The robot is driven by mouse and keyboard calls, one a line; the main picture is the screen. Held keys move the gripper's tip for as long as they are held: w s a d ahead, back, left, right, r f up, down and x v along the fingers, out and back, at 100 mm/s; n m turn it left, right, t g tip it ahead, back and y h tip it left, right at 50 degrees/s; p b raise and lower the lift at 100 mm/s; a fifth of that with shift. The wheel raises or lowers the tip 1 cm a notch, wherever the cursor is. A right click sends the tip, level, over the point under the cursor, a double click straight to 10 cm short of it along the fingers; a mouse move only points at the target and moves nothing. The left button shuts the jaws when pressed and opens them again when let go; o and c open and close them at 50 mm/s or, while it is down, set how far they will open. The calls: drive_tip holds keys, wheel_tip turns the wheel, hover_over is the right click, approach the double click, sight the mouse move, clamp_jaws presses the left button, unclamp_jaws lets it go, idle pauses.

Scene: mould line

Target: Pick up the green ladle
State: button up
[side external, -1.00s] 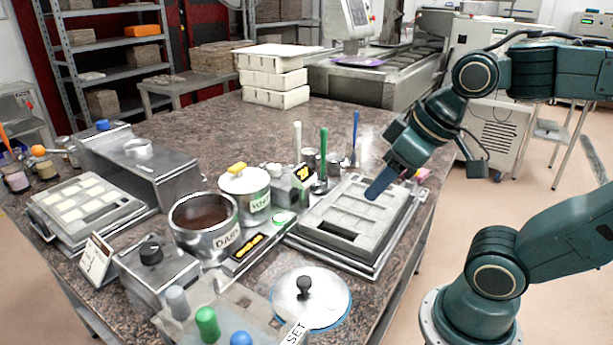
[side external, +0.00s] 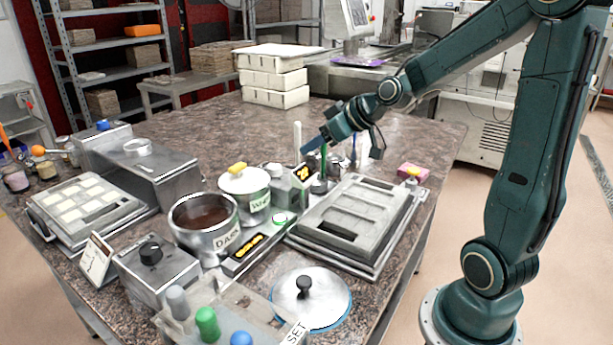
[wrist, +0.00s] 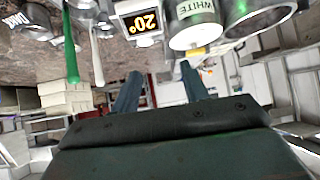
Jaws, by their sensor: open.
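The green ladle stands upright at the back of the mould tray. In the side view only a short piece of its green handle (side external: 323,159) shows, below my gripper. In the wrist view its green handle (wrist: 70,48) is at the upper left, outside my fingers. My gripper (side external: 308,146) is open and empty, beside the tops of the ladle handles. In the wrist view my two fingers are spread apart (wrist: 159,78), with no handle between them. A white-handled ladle (side external: 298,142) stands to the left, and it also shows in the wrist view (wrist: 97,52).
A temperature display (side external: 302,173) and the white chocolate pot (side external: 246,190) stand close by on the left. The dark pot (side external: 204,222) is nearer the camera. The grey mould (side external: 355,215) lies in front of the ladles. The table behind them is clear toward the white boxes (side external: 274,80).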

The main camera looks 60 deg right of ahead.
drive_tip(key=w+d+f+m+t+h, duration=0.1)
drive_tip(key=d+f, duration=0.1)
drive_tip(key=d, duration=0.6)
drive_tip(key=w+d+f+m+t+h, duration=0.1)
drive_tip(key=w+d+f+m+t, duration=0.1)
drive_tip(key=d, duration=0.5)
drive_tip(key=shift+w+d+f+h, duration=0.2)
drive_tip(key=shift+w+d+h, duration=0.05)
drive_tip(key=shift+d+h, duration=0.1)
drive_tip(key=shift+w, duration=0.1)
drive_tip(key=x, duration=0.6)
drive_tip(key=shift+c, duration=0.3)
drive_tip(key=shift+r, duration=0.1)
clamp_jaws()
